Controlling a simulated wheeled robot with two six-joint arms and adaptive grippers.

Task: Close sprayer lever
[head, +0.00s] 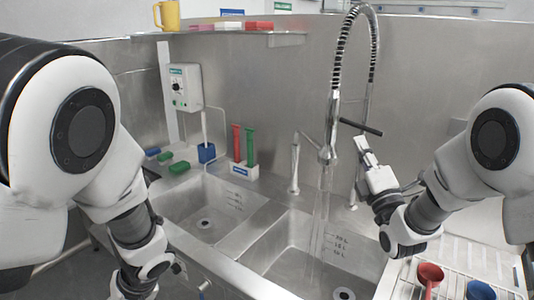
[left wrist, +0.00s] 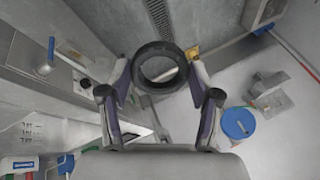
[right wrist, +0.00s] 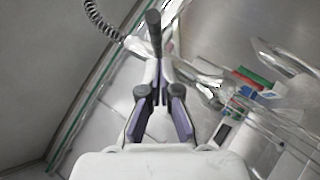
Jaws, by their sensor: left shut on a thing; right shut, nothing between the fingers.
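The sprayer (head: 328,150) hangs upright from its coiled spring hose over the right sink basin, and water streams down from it. Its dark lever (head: 360,127) sticks out to the right; a dark bar, apparently the lever (right wrist: 153,30), shows ahead of the fingers in the right wrist view. My right gripper (head: 363,147) is shut and empty, its tips just below the lever; I cannot tell if they touch. It also shows in the right wrist view (right wrist: 159,92). My left gripper (left wrist: 160,72) is shut on a dark ring (left wrist: 160,84), away from the sprayer, low at the left.
A faucet (head: 294,165) stands left of the sprayer. The left basin (head: 205,215) looks empty. Red and green items (head: 243,145) stand in a holder behind the basins.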

